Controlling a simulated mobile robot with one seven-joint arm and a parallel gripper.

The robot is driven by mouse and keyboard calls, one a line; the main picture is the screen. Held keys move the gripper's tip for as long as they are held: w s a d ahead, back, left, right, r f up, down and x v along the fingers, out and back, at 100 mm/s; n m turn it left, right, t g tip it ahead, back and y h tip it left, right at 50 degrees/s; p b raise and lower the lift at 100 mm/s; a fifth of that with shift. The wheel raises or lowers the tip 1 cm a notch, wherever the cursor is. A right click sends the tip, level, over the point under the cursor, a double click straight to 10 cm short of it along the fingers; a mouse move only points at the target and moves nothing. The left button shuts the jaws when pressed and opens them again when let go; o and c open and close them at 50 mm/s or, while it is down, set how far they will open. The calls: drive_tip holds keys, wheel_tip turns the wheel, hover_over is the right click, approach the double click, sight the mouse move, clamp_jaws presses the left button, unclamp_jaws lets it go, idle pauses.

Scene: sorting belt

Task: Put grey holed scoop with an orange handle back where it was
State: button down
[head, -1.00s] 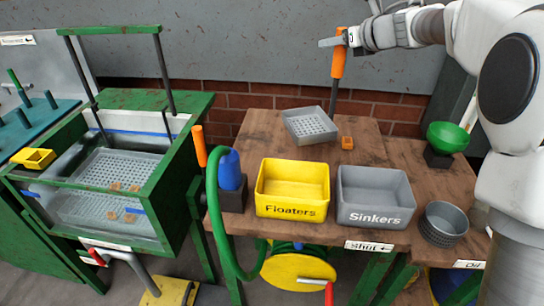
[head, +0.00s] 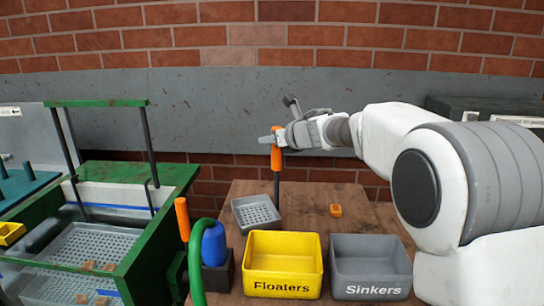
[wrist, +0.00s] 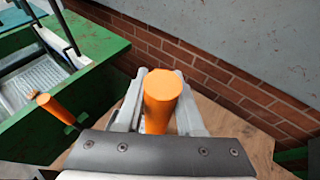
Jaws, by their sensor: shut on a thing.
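The grey holed scoop (head: 257,213) is a shallow perforated tray with a rod rising to an upright orange handle (head: 277,157). My gripper (head: 275,140) is shut on the top part of this handle. The wrist view shows the handle's orange end (wrist: 164,92) between the two grey fingers. The tray hangs level or nearly so over the back left of the wooden table (head: 355,217), behind the yellow Floaters bin. I cannot tell whether it touches the tabletop.
The yellow Floaters bin (head: 283,277) and grey Sinkers bin (head: 371,279) stand at the table's front. A small orange block (head: 335,210) lies right of the scoop. A green-framed tank (head: 120,180), a blue object (head: 214,243) and another orange handle (head: 182,218) are at left.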

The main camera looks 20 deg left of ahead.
drive_tip(key=shift+f+b, duration=1.15)
drive_tip(key=shift+f, duration=0.7)
drive_tip(key=shift+f, duration=0.15)
drive_tip(key=c, duration=0.5)
unclamp_jaws()
drive_tip(key=v, duration=1.2)
drive_tip(key=shift+d, duration=0.15)
